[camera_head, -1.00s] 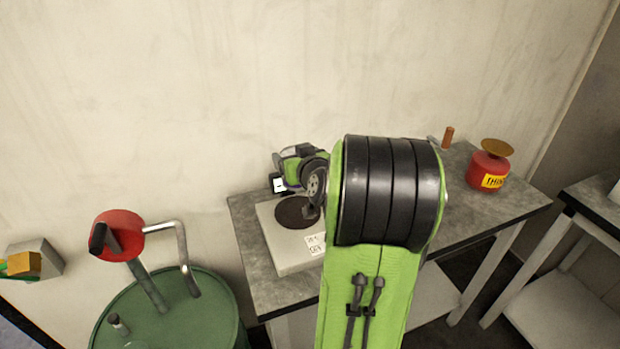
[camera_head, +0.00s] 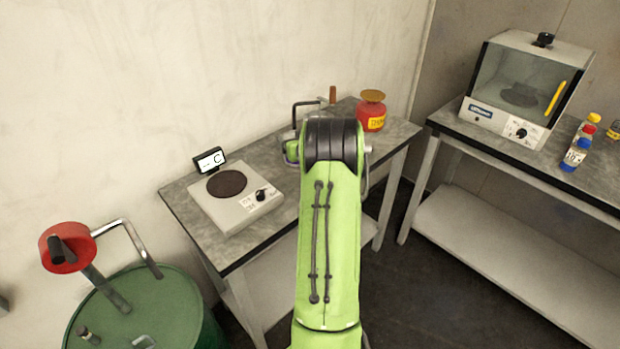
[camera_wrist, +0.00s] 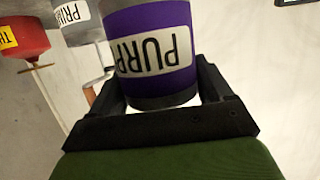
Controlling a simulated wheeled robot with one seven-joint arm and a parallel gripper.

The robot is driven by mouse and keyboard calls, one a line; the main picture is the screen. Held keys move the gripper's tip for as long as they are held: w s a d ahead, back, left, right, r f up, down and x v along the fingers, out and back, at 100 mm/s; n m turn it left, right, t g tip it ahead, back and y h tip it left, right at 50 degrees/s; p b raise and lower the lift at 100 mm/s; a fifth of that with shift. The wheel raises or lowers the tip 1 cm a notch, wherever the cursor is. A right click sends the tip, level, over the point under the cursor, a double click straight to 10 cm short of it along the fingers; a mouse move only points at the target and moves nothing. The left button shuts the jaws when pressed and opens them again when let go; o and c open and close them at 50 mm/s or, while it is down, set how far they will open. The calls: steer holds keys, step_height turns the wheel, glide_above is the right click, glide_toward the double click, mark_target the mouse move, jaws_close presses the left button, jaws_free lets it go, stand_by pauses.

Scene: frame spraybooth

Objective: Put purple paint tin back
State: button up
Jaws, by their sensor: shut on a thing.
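The purple paint tin (camera_wrist: 152,45) fills the middle of the wrist view, its white label reading "PURP" upside down. My gripper (camera_wrist: 160,88) is shut on it, with a black finger on each side. In the head view my arm hides the tin and the gripper's fingers. A grey tin with a white "PRI..." label (camera_wrist: 78,20) shows beside the purple tin in the wrist view. I cannot tell how far it is from the held tin.
A red thinner can (camera_head: 370,112) stands at the far end of the grey table (camera_head: 180,200). A hot plate (camera_head: 225,212) and small display (camera_head: 210,161) are at its left. A green drum (camera_head: 165,310) stands front left. A glass-fronted oven (camera_head: 525,90) and bottles (camera_head: 578,150) occupy the right table.

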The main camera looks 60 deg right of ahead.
step_height(320, 180, down, 8)
steer(key=shift+w+f+b, duration=0.1)
steer(key=shift+w+b, duration=0.05)
steer(key=shift+b, duration=0.3)
steer(key=shift+w+d+f, duration=0.1)
steer(key=shift+d+f, duration=0.05)
steer(key=shift+f, duration=0.1)
steer(key=shift+f, duration=0.15)
